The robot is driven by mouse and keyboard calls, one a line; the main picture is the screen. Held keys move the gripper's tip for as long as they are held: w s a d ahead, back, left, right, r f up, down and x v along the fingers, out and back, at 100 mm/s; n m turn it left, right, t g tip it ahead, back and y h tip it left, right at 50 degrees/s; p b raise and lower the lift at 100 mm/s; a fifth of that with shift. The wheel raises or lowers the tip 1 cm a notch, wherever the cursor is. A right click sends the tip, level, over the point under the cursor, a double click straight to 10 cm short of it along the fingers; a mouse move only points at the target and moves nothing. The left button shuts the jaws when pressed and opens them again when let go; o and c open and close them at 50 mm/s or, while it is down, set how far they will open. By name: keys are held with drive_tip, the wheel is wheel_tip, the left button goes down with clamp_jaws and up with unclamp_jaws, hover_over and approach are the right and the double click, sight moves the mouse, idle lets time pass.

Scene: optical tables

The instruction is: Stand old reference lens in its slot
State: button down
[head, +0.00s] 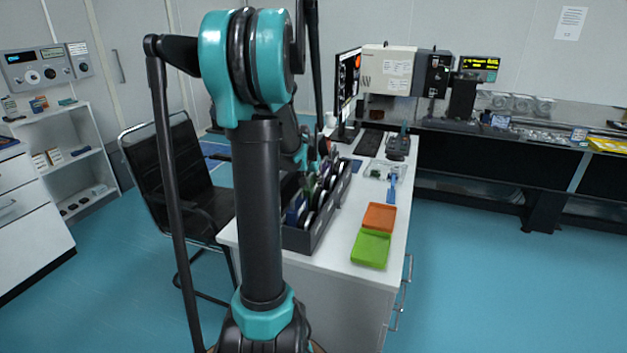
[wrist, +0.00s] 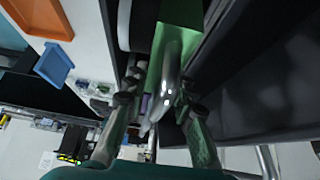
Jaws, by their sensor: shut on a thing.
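A dark slotted rack (head: 326,222) stands on the white desk, with several upright discs in it. My gripper (wrist: 157,98) is over the rack. In the wrist view its two fingers are shut on a clear, glassy round-edged piece, which I take to be the old reference lens (wrist: 172,68). It is seen nearly edge-on between the fingers, with a green surface (wrist: 182,14) behind it. I cannot tell whether its lower edge is inside a slot. In the head view my arm hides much of the rack, and the held lens cannot be made out clearly.
An orange tray (head: 380,217) and a green tray (head: 371,248) lie on the desk (head: 337,262) right of the rack. A monitor (head: 348,88) and keyboard (head: 369,143) stand farther back. A black chair (head: 170,170) is at the left. Open floor lies to the right.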

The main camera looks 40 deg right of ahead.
drive_tip(key=shift+f, duration=0.1)
drive_tip(key=c, duration=1.2)
unclamp_jaws()
drive_tip(key=shift+o, duration=0.5)
drive_tip(key=o, duration=0.7)
drive_tip(key=shift+r, duration=4.5)
